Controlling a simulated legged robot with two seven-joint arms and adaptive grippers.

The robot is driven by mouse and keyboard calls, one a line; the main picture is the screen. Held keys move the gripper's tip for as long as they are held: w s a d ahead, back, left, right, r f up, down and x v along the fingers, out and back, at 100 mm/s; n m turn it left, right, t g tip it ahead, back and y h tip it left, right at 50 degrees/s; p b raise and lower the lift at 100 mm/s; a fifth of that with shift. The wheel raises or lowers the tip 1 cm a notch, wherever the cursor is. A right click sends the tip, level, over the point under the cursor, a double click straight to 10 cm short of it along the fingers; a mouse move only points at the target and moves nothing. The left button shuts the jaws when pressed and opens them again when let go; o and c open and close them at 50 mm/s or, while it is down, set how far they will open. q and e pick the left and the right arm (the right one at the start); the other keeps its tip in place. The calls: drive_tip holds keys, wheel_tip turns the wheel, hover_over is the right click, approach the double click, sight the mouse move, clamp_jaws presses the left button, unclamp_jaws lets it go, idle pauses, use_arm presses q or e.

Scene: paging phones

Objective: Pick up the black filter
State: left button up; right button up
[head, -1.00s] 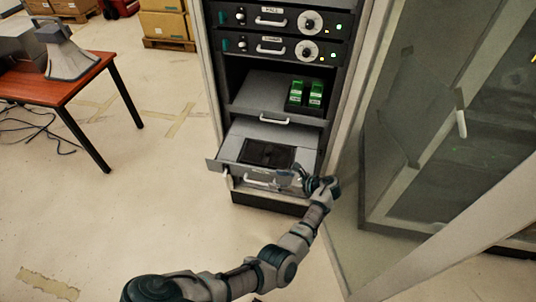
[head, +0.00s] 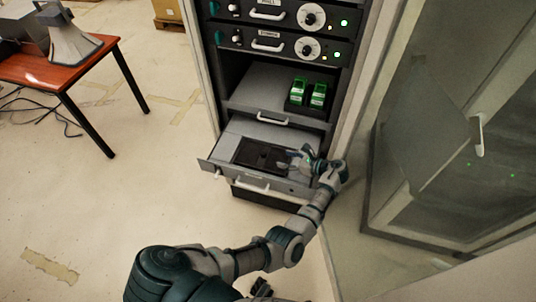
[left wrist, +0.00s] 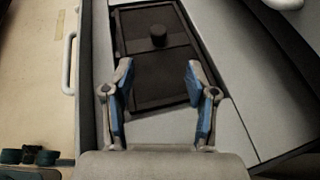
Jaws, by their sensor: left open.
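The black filter (head: 262,156) is a flat dark rectangle set in the open lower drawer (head: 225,150) of the rack. In the left wrist view the black filter (left wrist: 160,80) lies ahead of and below the fingers, with a small dark knob (left wrist: 158,36) on its top. My left gripper (head: 297,158) is over the right part of the drawer, beside the filter's right end. In the left wrist view my left gripper (left wrist: 160,95) is open, its two blue-padded fingers spread on either side of the near part of the filter. Nothing is between them. My right gripper cannot be made out.
Above the drawer, a shelf holds green boxes (head: 309,93) in a dark tray. Rack units with white handles (head: 268,46) are higher up. A glass cabinet door (head: 440,150) stands close on the right. A red table (head: 60,70) with a megaphone-like horn is at left.

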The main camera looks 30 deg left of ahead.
sight(266, 155)
use_arm(q)
drive_tip(key=x, duration=1)
drive_tip(key=shift+d, duration=0.1)
drive_tip(key=shift+a+f, duration=0.15)
drive_tip(key=shift+a, duration=0.1)
drive_tip(key=shift+d, duration=0.1)
drive_tip(key=c, duration=0.5)
drive_tip(key=shift+a+f, duration=0.1)
drive_tip(key=shift+a, duration=0.3)
clamp_jaws()
use_arm(e)
drive_tip(key=shift+w+a+r, duration=0.25)
drive_tip(key=shift+a+r, duration=0.25)
drive_tip(key=shift+r, duration=0.3)
